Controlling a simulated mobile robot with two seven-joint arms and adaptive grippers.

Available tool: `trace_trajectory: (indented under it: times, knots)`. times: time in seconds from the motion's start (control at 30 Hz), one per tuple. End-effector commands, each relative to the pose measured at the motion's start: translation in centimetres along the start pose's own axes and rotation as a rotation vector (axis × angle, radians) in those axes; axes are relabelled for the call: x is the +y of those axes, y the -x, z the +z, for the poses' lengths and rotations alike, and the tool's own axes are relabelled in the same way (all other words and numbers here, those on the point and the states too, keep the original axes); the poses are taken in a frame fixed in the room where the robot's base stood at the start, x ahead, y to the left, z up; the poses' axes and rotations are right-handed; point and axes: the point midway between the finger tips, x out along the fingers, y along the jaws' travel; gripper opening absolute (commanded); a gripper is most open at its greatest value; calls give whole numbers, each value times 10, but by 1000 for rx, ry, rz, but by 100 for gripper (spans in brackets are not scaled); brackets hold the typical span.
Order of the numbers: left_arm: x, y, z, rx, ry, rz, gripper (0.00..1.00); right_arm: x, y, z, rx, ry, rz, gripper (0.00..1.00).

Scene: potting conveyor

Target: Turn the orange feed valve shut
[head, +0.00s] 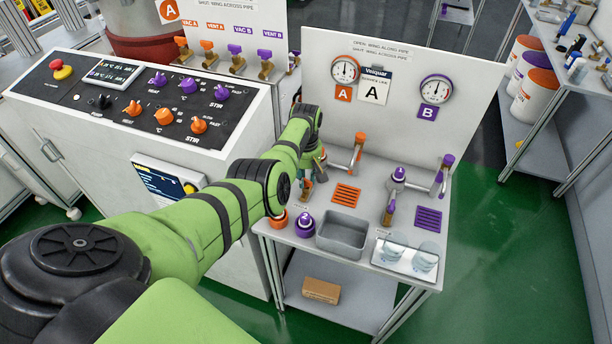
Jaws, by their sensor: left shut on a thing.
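The orange station on the bench has a metal pipe with an orange-topped upright (360,140). Orange and metal parts of the orange feed valve (307,186) show just below my left wrist. My green left arm reaches in from the left. My left gripper (319,164) is at this valve, shut on it. The arm and wrist hide most of the fingers and part of the valve, so the wing's angle is hard to tell. My right gripper is not in view.
A purple valve (390,212) stands to the right on the same bench. A grey tray (342,232), purple container (304,224) and glass-like dishes (424,260) are near the front edge. A control console (130,110) stands left. The back panel (465,90) carries gauges.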

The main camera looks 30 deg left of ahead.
Motion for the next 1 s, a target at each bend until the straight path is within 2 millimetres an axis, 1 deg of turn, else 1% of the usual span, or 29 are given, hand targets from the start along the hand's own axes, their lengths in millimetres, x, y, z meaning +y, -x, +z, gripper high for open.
trace_trajectory:
  times: [0.03, 0.2, 0.4, 0.63, 1.0]
  knots:
    - [-6, -6, 6, -14, 32, -23, 0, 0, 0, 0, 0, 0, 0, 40]
    - [-6, -7, 7, -14, 143, -23, 0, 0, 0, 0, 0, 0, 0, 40]
    - [-6, -7, 8, -17, 229, -23, 0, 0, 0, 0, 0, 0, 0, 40]
    - [-6, -7, 9, -19, 271, -23, 0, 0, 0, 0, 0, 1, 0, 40]
    - [-6, -7, 10, -20, 276, -23, 0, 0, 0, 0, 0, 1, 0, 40]
